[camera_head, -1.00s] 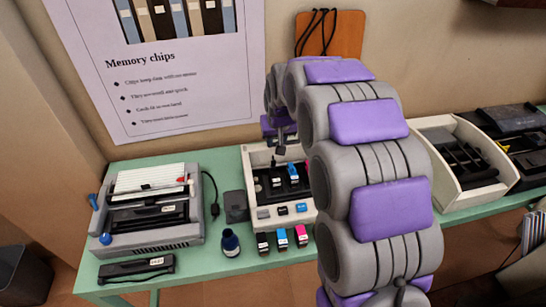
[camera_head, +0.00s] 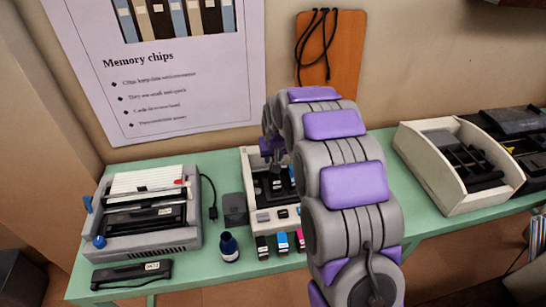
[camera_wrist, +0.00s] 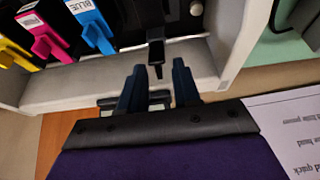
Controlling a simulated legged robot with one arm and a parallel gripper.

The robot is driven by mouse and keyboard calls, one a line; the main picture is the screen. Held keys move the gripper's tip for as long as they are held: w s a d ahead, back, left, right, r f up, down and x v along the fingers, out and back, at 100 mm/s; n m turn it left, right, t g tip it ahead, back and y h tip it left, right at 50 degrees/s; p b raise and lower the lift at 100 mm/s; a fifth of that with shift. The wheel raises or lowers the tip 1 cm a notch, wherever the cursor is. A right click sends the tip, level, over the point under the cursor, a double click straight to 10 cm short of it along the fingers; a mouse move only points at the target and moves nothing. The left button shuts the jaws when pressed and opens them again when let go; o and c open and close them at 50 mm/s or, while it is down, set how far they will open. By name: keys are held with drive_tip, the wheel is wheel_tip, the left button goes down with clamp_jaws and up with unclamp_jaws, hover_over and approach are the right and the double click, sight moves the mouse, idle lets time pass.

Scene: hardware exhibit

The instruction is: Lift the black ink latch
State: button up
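The black ink latch (camera_wrist: 156,48) sticks out from a dark slot of the cream printer (camera_wrist: 90,95) in the wrist view, beside the magenta and blue latches. My gripper (camera_wrist: 158,68) is open, with one dark finger on each side of the black latch's tip. A gap shows on both sides, and I see no clear contact. In the head view the printer (camera_head: 258,220) stands mid-table, partly hidden by my arm. My gripper there (camera_head: 276,165) is over its back part, too small to judge.
Yellow (camera_wrist: 12,52), magenta (camera_wrist: 42,35) and blue (camera_wrist: 90,22) cartridges sit close by on the left. Loose cartridges (camera_head: 281,242) and an ink bottle (camera_head: 229,247) are at the table's front. A grey machine (camera_head: 145,215) stands left, a cream bin (camera_head: 450,165) right.

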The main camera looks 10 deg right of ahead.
clamp_jaws()
drive_tip(key=shift+w+r+g+p, duration=0.3)
drive_tip(key=shift+p, duration=0.55)
drive_tip(key=w+g+p, duration=0.1)
drive_tip(key=p, duration=0.2)
drive_tip(key=w+g+p, duration=0.1)
drive_tip(key=g+p, duration=0.1)
drive_tip(key=p, duration=0.1)
drive_tip(key=shift+f, duration=0.3)
drive_tip(key=shift+g, duration=0.3)
